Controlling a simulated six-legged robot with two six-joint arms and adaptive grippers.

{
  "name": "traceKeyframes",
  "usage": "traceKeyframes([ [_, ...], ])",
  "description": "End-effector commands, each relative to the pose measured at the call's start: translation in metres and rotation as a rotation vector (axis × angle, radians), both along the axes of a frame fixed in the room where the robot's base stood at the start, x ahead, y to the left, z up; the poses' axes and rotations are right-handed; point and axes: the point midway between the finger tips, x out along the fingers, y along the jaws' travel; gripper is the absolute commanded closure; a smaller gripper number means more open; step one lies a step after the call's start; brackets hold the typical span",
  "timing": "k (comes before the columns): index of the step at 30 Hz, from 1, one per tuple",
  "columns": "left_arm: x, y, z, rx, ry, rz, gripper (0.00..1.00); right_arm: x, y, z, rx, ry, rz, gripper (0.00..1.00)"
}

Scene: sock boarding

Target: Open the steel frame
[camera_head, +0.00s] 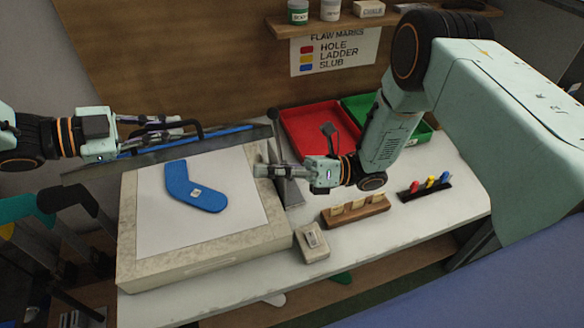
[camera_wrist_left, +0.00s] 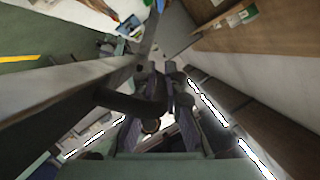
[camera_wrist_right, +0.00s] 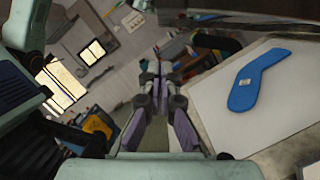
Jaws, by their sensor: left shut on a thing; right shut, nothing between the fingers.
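The steel frame (camera_head: 150,160) stands raised along the back edge of the pale board (camera_head: 205,265), with a blue strip along its top. Its black handle (camera_head: 199,131) sticks up; it also shows in the left wrist view (camera_wrist_left: 130,103). My left gripper (camera_head: 185,127) is shut on the handle. A blue sock (camera_head: 190,190) with a small white tag lies flat on the board's white surface. My right gripper (camera_head: 258,171) is shut and empty above the board's right edge.
A red tray (camera_head: 315,118) and a green tray (camera_head: 420,130) stand at the back right. A wooden holder (camera_head: 355,212), a small device (camera_head: 312,243) and a rack of coloured markers (camera_head: 425,190) sit right of the board.

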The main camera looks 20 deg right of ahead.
Motion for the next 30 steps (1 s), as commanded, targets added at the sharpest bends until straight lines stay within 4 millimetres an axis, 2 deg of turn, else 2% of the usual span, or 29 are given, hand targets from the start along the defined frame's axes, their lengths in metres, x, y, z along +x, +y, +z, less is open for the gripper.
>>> traceKeyframes([
  [1,0.000,0.000,0.002,-0.004,-0.002,-0.003,1.00,0.002,0.008,0.004,-0.001,-0.002,0.002,1.00],
  [3,0.000,0.000,0.002,-0.004,-0.002,-0.003,1.00,0.010,0.004,0.015,0.000,-0.006,-0.002,1.00],
  [9,0.000,0.000,0.002,-0.004,-0.001,-0.002,1.00,0.021,0.004,0.030,0.000,-0.001,0.000,1.00],
  [22,0.000,0.000,0.002,-0.003,-0.002,-0.002,1.00,0.024,0.004,0.034,0.000,0.001,0.000,1.00],
  [30,-0.002,-0.001,0.000,-0.001,0.002,-0.005,1.00,0.038,0.004,0.055,0.003,0.054,-0.004,1.00],
])
